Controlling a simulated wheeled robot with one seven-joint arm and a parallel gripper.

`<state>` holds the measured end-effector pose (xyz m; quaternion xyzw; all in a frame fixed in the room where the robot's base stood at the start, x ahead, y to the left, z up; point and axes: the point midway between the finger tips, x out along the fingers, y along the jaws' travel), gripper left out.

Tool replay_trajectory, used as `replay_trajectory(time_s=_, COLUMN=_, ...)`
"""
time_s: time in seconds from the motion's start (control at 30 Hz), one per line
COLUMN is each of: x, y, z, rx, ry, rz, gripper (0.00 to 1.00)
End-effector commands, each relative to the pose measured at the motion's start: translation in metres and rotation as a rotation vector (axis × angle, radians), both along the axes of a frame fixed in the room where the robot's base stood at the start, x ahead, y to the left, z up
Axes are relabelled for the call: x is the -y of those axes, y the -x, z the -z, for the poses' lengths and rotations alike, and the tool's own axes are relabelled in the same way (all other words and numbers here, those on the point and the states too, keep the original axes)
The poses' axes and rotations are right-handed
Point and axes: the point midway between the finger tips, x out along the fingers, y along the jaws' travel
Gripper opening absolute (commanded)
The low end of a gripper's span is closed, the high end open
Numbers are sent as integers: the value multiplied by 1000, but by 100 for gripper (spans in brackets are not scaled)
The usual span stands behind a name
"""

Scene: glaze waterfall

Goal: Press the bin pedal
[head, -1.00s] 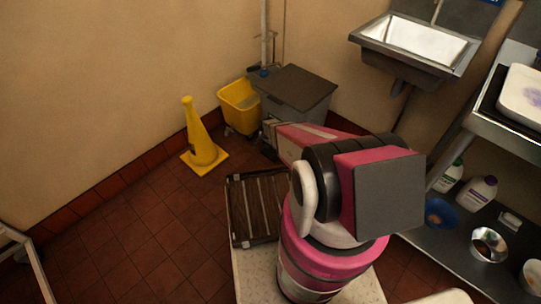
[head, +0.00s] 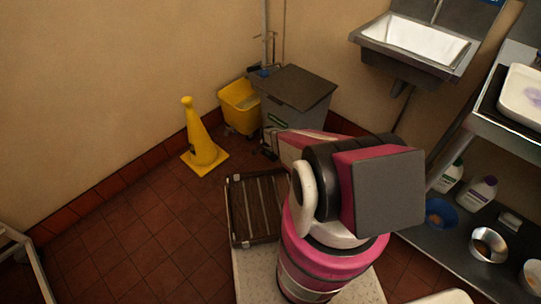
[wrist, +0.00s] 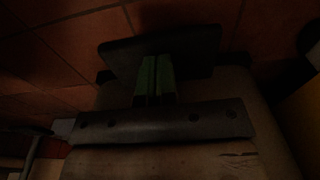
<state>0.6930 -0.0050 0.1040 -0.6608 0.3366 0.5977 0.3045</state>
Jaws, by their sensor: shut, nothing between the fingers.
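The grey bin (head: 290,112) stands in the back corner in the head view, its dark lid (head: 295,85) down and a green label on its front. Its lower right is hidden behind my arm. In the wrist view, a flat dark plate that looks like the pedal (wrist: 195,52) lies just above the floor. My gripper (wrist: 156,62) is shut and empty, its green fingers together and overlapping the plate. I cannot tell whether the fingertips touch it. My gripper is not clearly visible in the head view.
A yellow mop bucket (head: 239,108) stands left of the bin, and a yellow cone (head: 203,150) is further left. A sink (head: 415,45) is on the right wall. Shelving with bottles and bowls (head: 440,212) is at right.

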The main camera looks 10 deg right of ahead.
Motion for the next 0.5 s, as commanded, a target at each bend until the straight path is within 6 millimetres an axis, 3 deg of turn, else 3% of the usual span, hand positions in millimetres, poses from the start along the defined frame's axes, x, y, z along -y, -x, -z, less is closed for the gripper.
replay_trajectory(time_s=0.33, x=0, y=0, z=1, rx=0, ry=0, rz=0, gripper=0)
replay_trajectory(time_s=0.5, x=0, y=-1, z=13, rx=-1, ry=0, rz=0, gripper=0)
